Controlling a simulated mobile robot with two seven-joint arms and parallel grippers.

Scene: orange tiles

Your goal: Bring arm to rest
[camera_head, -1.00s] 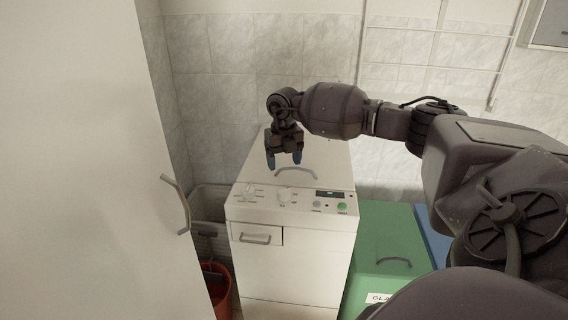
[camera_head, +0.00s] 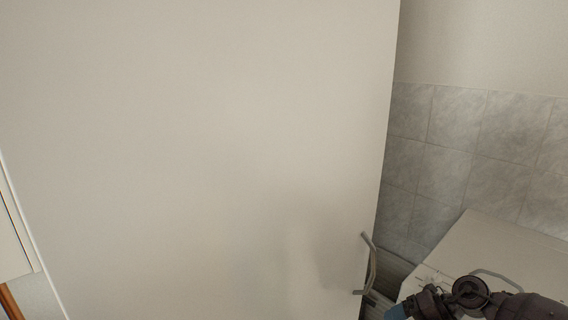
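My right arm shows at the bottom right corner, in front of the white top-loading machine (camera_head: 485,240). Its gripper (camera_head: 397,312) is at the bottom edge, with a blue fingertip showing. The frame edge cuts off the rest, so its opening and any contact are hidden. My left gripper is not in view.
A large plain white door or panel (camera_head: 200,150) fills most of the view. Its curved handle (camera_head: 368,265) is near its lower right edge. A grey tiled wall (camera_head: 470,140) stands behind the machine. A light basket (camera_head: 392,268) shows partly between panel and machine.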

